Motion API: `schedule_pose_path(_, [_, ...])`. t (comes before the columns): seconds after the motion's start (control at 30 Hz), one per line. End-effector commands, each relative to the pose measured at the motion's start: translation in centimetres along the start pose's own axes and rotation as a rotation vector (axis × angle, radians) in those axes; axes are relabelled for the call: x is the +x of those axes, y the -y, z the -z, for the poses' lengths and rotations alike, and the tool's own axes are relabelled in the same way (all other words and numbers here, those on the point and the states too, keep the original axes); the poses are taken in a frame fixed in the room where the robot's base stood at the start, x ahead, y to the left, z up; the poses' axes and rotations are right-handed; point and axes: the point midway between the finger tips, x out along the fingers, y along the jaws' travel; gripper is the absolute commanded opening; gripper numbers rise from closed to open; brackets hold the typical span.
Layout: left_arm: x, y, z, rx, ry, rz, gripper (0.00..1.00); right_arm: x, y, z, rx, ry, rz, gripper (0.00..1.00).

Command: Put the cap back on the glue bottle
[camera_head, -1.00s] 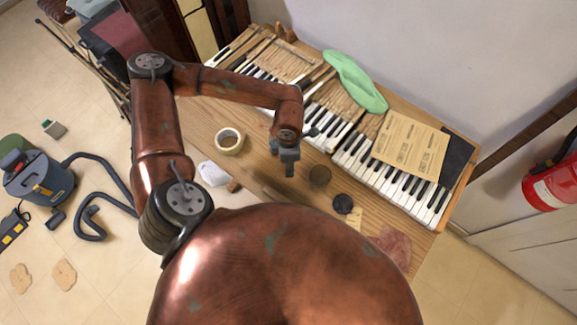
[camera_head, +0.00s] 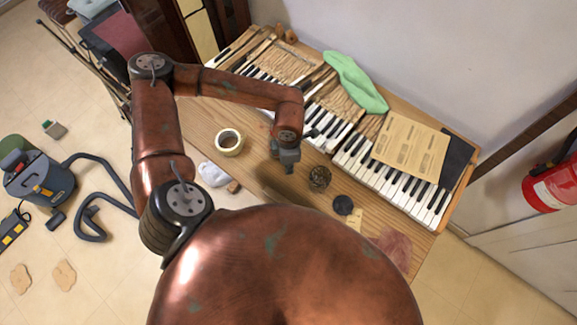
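My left gripper (camera_head: 289,168) hangs over the wooden table, pointing down, between the tape roll and a small round dark jar. Its fingers are seen from above, so I cannot tell whether they are open or shut, and nothing shows clearly between them. I cannot make out the glue bottle or its cap for certain. The round jar (camera_head: 320,178) stands just right of the gripper. A flat black disc (camera_head: 343,204) lies right of and below the jar. A white object (camera_head: 212,174) lies at the table's left edge. My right gripper is not in view.
A tape roll (camera_head: 229,142) lies left of my gripper. A pinkish cloth (camera_head: 394,248) lies at the front right. My rounded body hides the table's near part.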

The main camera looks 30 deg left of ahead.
Motion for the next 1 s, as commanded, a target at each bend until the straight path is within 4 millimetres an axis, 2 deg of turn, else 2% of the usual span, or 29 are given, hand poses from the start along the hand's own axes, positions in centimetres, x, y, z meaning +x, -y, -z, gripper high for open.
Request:
schedule_pose_path(0.27, [-1.1, -0.1, -0.1, 0.0, 0.002, -0.002, 0.09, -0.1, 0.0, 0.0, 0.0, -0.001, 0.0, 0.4])
schedule_pose_path(0.43, [-3.6, 0.0, 0.1, 0.001, 0.003, -0.004, 0.09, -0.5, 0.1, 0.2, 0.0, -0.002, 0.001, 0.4])
schedule_pose_path(0.7, [-9.7, 4.0, 3.7, 0.004, 0.001, -0.004, 0.08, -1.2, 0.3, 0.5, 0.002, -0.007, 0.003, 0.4])
schedule_pose_path(0.87, [-11.3, 7.5, 6.8, 0.004, -0.002, -0.001, 0.08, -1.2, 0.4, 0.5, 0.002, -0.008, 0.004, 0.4])
schedule_pose_path(0.9, [-12.2, 8.3, 7.5, 0.004, -0.002, 0.002, 0.09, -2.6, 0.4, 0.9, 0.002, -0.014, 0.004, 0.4])
schedule_pose_path(1.0, [-13.0, 9.2, 8.2, -0.001, -0.001, 0.0, 0.09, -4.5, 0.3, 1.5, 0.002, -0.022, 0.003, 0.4])
